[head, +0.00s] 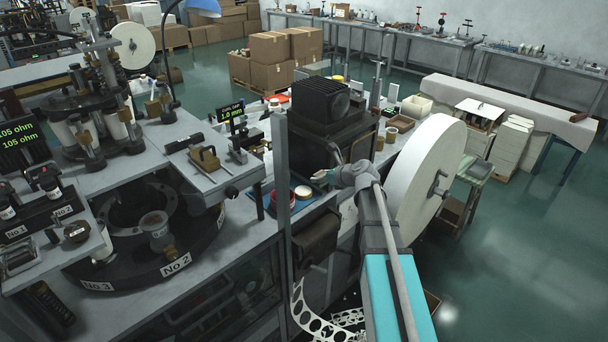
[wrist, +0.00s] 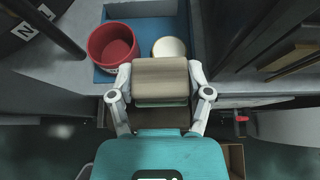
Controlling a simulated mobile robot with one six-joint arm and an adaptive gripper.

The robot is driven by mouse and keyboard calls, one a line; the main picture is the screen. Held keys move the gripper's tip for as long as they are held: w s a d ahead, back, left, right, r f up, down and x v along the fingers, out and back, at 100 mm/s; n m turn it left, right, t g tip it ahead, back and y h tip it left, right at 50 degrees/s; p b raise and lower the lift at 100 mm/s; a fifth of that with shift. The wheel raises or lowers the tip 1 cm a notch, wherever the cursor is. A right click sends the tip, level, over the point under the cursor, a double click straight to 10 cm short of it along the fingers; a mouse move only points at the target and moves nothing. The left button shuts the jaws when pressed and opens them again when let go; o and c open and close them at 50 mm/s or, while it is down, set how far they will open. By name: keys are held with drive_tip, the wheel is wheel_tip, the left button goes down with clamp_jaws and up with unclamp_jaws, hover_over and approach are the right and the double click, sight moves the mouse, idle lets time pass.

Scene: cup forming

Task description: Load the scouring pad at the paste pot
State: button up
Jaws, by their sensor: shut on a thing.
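My gripper (wrist: 161,80) is shut on the scouring pad (wrist: 160,70), a tan block with a thin green layer along its lower edge, one finger at each side. In the head view my gripper (head: 325,176) is beside the blue tray. The paste pot (wrist: 95,46), round with a red inside, stands in the blue tray at upper left in the wrist view. The pad is to the right of and below the pot in that picture, apart from it. The pot's contents cannot be made out.
A round cream disc (wrist: 168,47) lies in the blue tray (wrist: 146,13), just beyond the pad.

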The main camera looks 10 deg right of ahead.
drive_tip(key=b, duration=0.2)
hover_over(303, 191)
drive_tip(key=f, duration=0.2)
drive_tip(key=shift+w+d+f, duration=0.1)
drive_tip(key=shift+w+f, duration=0.15)
drive_tip(key=shift+f, duration=0.15)
drive_tip(key=shift+s+f+b, duration=0.1)
drive_tip(key=shift+f+b, duration=2.9)
drive_tip(key=shift+b, duration=0.05)
drive_tip(key=shift+f+b, duration=0.5)
drive_tip(key=shift+f, duration=0.05)
idle(0.4)
drive_tip(key=shift+r+p, duration=3.55)
